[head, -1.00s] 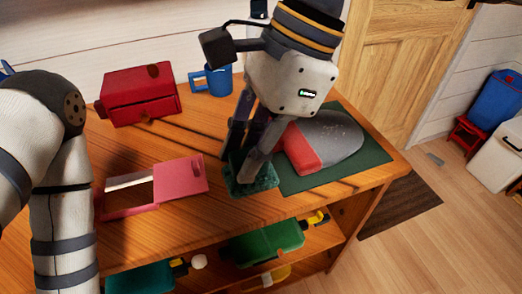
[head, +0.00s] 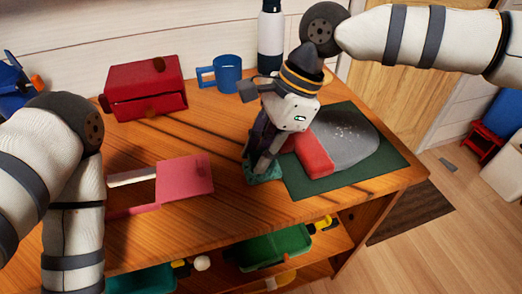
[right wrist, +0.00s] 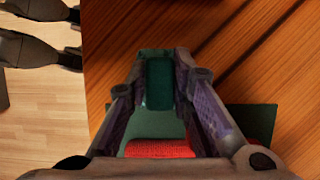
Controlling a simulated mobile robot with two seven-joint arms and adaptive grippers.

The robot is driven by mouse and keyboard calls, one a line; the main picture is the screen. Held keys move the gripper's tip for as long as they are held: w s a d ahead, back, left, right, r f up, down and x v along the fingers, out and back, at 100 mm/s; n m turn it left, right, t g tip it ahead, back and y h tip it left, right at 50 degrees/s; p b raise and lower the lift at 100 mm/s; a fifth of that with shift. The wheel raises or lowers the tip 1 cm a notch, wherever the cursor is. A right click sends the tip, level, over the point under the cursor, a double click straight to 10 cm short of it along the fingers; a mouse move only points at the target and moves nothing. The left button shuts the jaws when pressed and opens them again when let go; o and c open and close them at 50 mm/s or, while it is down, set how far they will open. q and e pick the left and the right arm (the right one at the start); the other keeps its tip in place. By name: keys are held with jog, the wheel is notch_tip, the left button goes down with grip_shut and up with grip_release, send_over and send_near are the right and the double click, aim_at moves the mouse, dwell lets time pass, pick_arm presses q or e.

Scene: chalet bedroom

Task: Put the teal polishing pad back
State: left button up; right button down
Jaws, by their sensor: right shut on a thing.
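The teal polishing pad (head: 264,175) is low at the table top, just left of the green mat (head: 383,173). My right gripper (head: 259,166) points down and is shut on the pad. In the right wrist view the pad (right wrist: 159,84) sits between the two fingertips (right wrist: 160,78). The fingers hide part of it in the head view. I cannot tell whether its underside touches the wood. My left arm comes in at the left, but its gripper does not show.
A grey rounded piece with a red end (head: 345,138) lies on the mat. A dark red box (head: 145,90), a blue mug (head: 227,73) and a bottle (head: 270,40) stand behind. Bins sit on the shelf below.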

jog(key=shift+f, duration=0.6)
jog(key=c, duration=1.4)
grip_release()
jog(key=shift+r, duration=0.4)
jog(key=v, duration=1.2)
jog(key=shift+r, duration=0.25)
